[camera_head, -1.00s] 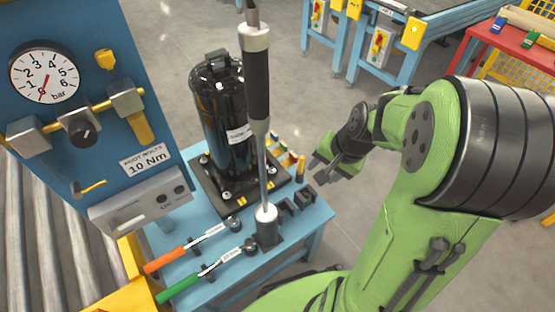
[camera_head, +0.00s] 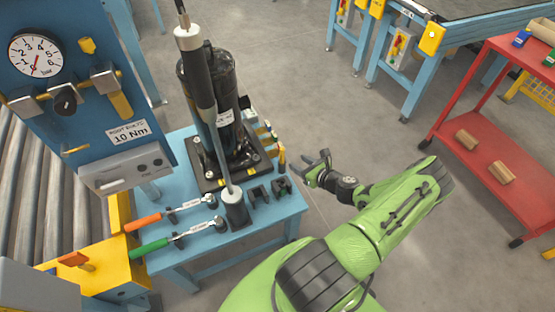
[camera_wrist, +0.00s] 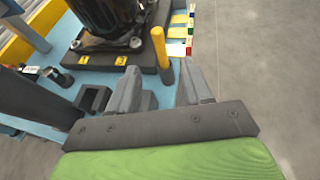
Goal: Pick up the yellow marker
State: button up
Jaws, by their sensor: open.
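The yellow marker (camera_head: 282,156) stands upright at the right edge of the blue table (camera_head: 292,208), beside the black compressor's base. In the wrist view the yellow marker (camera_wrist: 161,50) has a rounded top and rises between the lines of the two fingers, beyond their tips. My gripper (camera_head: 312,165) is just right of the marker, pointing left at it. In the wrist view my gripper (camera_wrist: 158,78) is open, with nothing held between its grey fingers. The marker's lower end is partly hidden by the fingers' surroundings in the wrist view.
The black compressor (camera_head: 212,100) stands behind on its plate. Black holders (camera_head: 270,190) sit near the table's front right. A tall screwdriver-like tool (camera_head: 210,95) stands in front. A red cart (camera_head: 500,150) is at the right. Floor right of the table is free.

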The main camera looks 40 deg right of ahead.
jog(key=b+x, duration=0.3)
jog(key=x, duration=0.9)
jog(key=shift+w+b, duration=0.25)
jog(key=shift+b, duration=0.15)
jog(key=shift+c, duration=0.3)
jog(key=c, duration=0.8)
notch_tip(320, 180, up, 10)
jog(key=p, duration=0.4)
jog(key=shift+c, duration=0.2)
jog(key=shift+s+f, duration=0.1)
